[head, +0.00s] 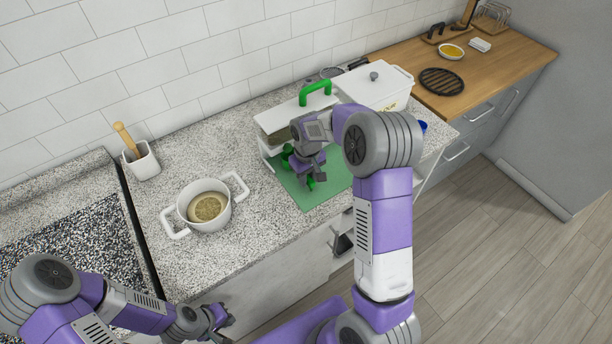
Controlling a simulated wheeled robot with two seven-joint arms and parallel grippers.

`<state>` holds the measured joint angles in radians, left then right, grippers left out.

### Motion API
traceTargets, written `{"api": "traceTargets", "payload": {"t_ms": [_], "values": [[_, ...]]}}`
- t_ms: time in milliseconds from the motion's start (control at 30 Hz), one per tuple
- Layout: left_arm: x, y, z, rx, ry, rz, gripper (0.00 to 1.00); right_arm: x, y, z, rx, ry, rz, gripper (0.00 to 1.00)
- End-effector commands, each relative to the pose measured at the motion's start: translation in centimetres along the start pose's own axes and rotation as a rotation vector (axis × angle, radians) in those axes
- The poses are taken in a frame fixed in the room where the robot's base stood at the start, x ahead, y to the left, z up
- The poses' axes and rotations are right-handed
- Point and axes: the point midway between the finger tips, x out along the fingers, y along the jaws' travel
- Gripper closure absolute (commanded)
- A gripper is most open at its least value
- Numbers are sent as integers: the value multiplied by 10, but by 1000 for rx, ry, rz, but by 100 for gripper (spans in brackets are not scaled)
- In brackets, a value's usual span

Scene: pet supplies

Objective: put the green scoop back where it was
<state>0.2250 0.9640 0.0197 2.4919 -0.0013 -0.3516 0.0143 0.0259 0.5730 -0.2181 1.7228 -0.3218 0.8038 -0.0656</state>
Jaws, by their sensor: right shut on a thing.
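My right gripper (309,177) is low over the green mat (330,183) on the speckled counter, shut on the green scoop (310,184). Only small green parts of the scoop show around the fingers; the rest is hidden by the gripper and wrist. I cannot tell whether the scoop touches the mat or the box. My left gripper (222,320) is at the bottom of the head view, away from the scoop; its fingers are too small to read.
A white pot (204,203) with beige contents stands left of the mat. A white holder (142,163) with a wooden-handled tool is further left. A white lidded container (385,88) stands right of the box. A wooden counter (487,78) lies at far right.

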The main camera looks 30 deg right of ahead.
Motion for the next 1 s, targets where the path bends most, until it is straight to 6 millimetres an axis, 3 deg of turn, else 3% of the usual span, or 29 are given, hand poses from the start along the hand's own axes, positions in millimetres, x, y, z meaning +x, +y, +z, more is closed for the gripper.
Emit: {"api": "traceTargets", "payload": {"t_ms": [133,167,333,667,767,1000], "values": [[2,-1,-1,0,1,0,100,3,0,0,-1,0,0,100],[2,-1,-1,0,2,0,100,3,0,0,-1,0,0,71],[1,0,-1,0,1,0,100,2,0,0,-1,1,0,47],[-1,1,0,0,1,0,100,-2,0,0,-1,1,0,47],[-2,1,0,0,1,0,100,-13,0,-1,-1,4,0,47],[-8,3,0,0,1,0,100,-64,0,-1,-1,7,1,47]]}}
